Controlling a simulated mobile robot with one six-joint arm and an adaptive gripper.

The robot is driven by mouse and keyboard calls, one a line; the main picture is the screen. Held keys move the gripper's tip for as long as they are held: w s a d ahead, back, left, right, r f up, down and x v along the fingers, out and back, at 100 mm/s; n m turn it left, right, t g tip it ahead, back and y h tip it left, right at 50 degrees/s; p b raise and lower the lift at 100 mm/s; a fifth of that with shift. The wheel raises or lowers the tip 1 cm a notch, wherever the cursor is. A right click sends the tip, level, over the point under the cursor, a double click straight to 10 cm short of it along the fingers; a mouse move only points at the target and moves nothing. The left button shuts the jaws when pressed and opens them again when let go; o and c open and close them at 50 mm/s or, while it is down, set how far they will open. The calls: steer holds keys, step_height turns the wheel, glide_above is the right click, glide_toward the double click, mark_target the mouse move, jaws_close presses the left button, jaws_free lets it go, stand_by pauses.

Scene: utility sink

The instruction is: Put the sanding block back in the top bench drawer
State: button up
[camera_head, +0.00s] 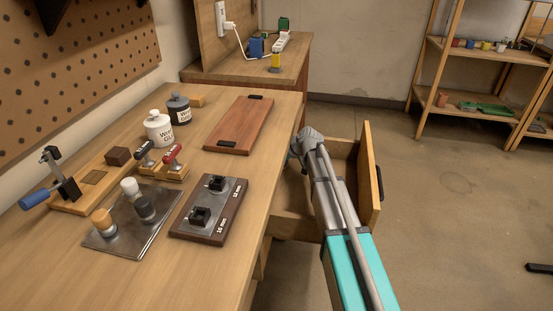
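The bench drawer (369,172) is pulled out at the bench's right side, with a dark handle on its front. My gripper (297,164) is at the drawer opening, close to the bench edge; my arm and wrist cover most of it. Its fingertips and anything between them are hidden. No object is clearly identifiable as the sanding block. A small dark brown block (119,156) sits on the clamp board, and a tan block (195,100) lies behind the jars; I cannot tell if either is it.
The bench top (220,272) holds a white glue jar (159,129), a dark jar (179,109), a reddish board (240,125), a socket plate (209,208), a metal sheet with knobs (130,233) and a clamp (60,180). A shelf (470,108) stands far right; floor beside the drawer is clear.

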steer(key=shift+f+b, duration=0.4)
steer(key=shift+f, duration=0.05)
steer(key=o, duration=1.3)
steer(key=shift+r, duration=0.2)
steer(key=shift+r+p, duration=0.6)
steer(key=shift+p, duration=0.2)
steer(key=shift+p+v, duration=4.1)
steer(key=shift+v, duration=1.85)
